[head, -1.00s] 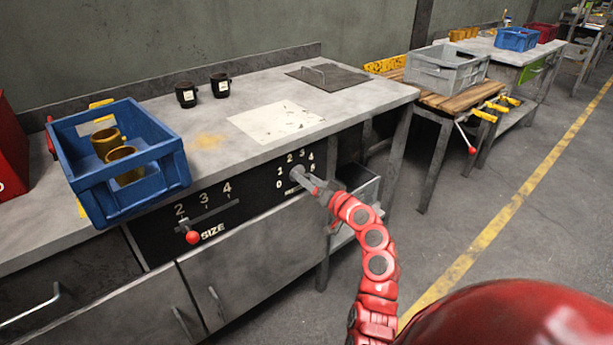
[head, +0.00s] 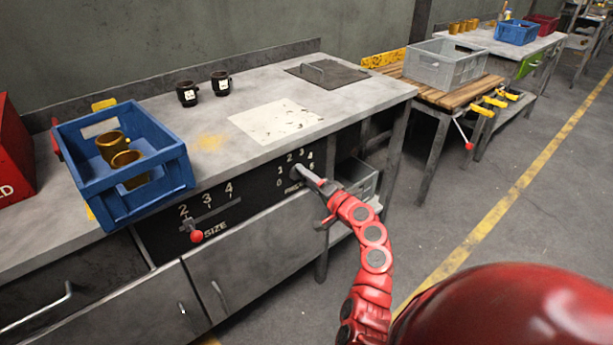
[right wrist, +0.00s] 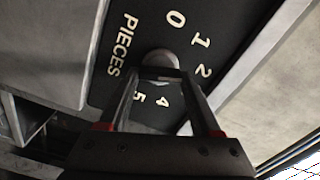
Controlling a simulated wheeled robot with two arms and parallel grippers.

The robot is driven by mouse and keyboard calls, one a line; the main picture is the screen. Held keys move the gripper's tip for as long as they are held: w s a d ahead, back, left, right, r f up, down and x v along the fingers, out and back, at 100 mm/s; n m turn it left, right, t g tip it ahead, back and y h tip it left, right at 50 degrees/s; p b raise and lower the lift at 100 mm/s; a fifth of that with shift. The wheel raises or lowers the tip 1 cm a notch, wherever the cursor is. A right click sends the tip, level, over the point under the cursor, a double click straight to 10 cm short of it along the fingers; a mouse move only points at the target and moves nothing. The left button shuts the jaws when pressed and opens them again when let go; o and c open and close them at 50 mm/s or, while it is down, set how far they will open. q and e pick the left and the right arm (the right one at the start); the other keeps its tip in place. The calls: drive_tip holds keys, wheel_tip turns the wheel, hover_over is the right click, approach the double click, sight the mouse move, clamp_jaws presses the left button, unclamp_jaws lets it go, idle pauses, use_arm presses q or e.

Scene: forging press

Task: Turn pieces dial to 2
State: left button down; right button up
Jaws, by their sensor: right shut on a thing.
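The pieces dial (head: 296,172) is a round metal knob on the black front panel of the workbench, ringed by white numbers from 0 to 5. In the right wrist view the dial (right wrist: 160,62) is partly covered by my fingers, with the word PIECES to its left. My right gripper (head: 304,175) reaches it from the front right. In the right wrist view my right gripper (right wrist: 163,76) is shut on the knob, with a finger on either side. I cannot tell which number the dial points to. My left gripper is not in view.
The size slider with a red knob (head: 196,236) sits on the same panel to the left. A blue crate (head: 112,205) with brown mugs and two black mugs (head: 187,94) stand on the bench (head: 225,137). Open floor lies to the right.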

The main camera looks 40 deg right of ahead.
idle(0.4)
drive_tip(key=o, duration=1.4)
drive_tip(key=shift+s, duration=0.15)
drive_tip(key=s, duration=0.5)
drive_tip(key=s+d, duration=0.1)
drive_tip(key=s, duration=1.1)
drive_tip(key=shift+d, duration=0.2)
